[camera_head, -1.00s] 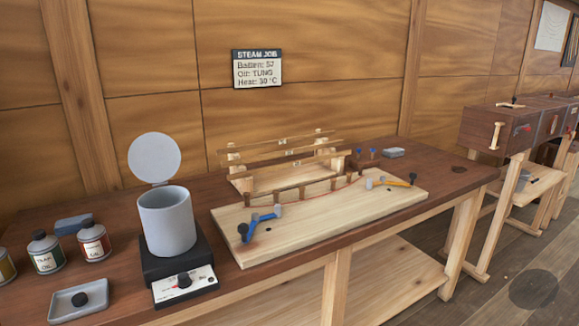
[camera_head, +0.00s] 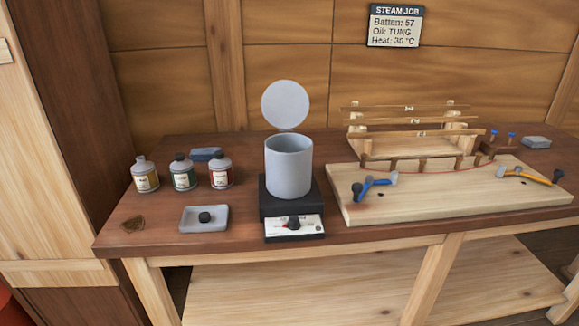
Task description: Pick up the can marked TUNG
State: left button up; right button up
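One has a yellow label (camera_head: 146,181), one a green label (camera_head: 184,180) and one a red label (camera_head: 221,179). The label words are too small to read surely, so I cannot tell which can is marked TUNG. A wall sign (camera_head: 395,25) reads STEAM JOB, Batten: 57, Oil: TUNG, Heat: 30 °C. Neither of my grippers is in view.
Right of the cans, a grey pot (camera_head: 289,166) with its round lid raised stands on a black heater (camera_head: 291,209) with a dial. A grey tray (camera_head: 204,228) with a black knob lies in front of the cans. A pale board (camera_head: 440,203) with clamps lies right on the workbench (camera_head: 370,236).

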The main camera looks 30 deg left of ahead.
aim_at(144, 174)
jog(key=u, duration=0.4)
jog(key=k+j+u, duration=0.1)
jog(key=u, duration=0.25)
jog(key=j+u, duration=0.1)
jog(key=u, duration=0.3)
jog(key=j+u, duration=0.15)
jog(key=u, duration=0.25)
jog(key=j+z, duration=0.1)
jog(key=i+j, duration=0.05)
